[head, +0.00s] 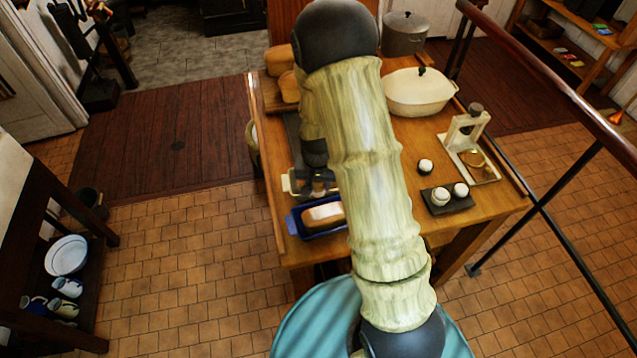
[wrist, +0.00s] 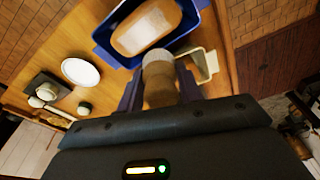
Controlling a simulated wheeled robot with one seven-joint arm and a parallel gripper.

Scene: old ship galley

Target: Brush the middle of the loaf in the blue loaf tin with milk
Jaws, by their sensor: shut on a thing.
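The blue loaf tin (head: 297,226) stands at the table's near edge with a pale-topped brown loaf (head: 322,214) in it. In the wrist view the tin (wrist: 183,32) and loaf (wrist: 146,26) are just beyond my fingers. My gripper (wrist: 159,86) is shut on a brush (wrist: 158,82) with a thick brown wooden handle and a paler end towards the loaf. In the head view my gripper (head: 320,184) is close behind the tin, partly hidden by my arm. Whether the brush touches the loaf cannot be told. A white round dish (wrist: 81,72) lies beside the tin; its contents are unclear.
A cream tin (wrist: 208,62) is close beside the blue one. More loaves (head: 280,60) are at the back left.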

